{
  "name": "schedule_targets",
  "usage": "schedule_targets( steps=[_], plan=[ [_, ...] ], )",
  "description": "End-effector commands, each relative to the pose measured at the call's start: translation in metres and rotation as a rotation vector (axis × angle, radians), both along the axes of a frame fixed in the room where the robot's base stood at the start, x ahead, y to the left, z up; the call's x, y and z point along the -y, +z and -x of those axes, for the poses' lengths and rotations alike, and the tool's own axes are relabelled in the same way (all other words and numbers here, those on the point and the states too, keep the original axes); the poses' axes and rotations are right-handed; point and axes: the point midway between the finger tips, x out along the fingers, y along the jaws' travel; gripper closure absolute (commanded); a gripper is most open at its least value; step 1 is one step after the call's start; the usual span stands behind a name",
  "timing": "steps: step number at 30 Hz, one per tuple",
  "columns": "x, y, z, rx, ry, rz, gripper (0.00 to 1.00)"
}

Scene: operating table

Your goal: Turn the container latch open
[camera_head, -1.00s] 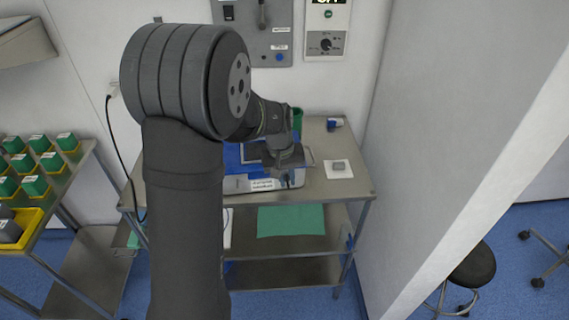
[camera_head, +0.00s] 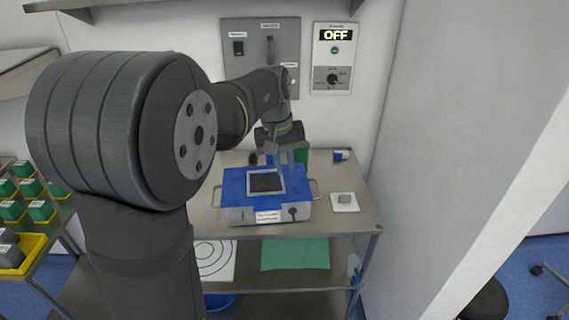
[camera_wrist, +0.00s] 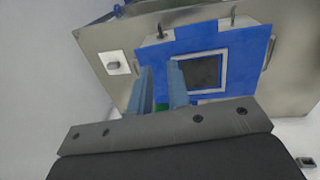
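The container (camera_head: 240,216) is a silver box with a blue top and a dark square window, on a steel table; it also shows in the wrist view (camera_wrist: 235,45). A small dark latch (camera_head: 292,212) is on its front face, right of a white label; its turn angle is too small to tell. My gripper (camera_head: 289,160) is above the rear right of the container, away from the latch. In the wrist view my gripper (camera_wrist: 161,75) shows two blue-grey fingers apart with nothing between them.
A white pad with a grey block (camera_head: 344,199) lies right of the container. A green object (camera_head: 301,154) stands behind it. A wall panel (camera_head: 335,58) reads OFF. The steel table (camera_head: 361,213) has free room at its right front. A rack of green-topped boxes (camera_head: 40,211) is at the left.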

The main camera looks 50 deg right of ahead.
Motion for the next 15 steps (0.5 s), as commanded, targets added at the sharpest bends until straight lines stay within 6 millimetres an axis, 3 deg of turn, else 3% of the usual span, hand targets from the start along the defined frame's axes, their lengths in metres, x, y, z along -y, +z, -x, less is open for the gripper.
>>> schedule_targets(
  steps=[8, 15],
  plan=[
    [0.001, 0.0, 0.0, 0.002, -0.001, -0.002, 0.81],
    [0.019, 0.001, 0.016, 0.079, -0.005, -0.092, 0.81]
  ],
)
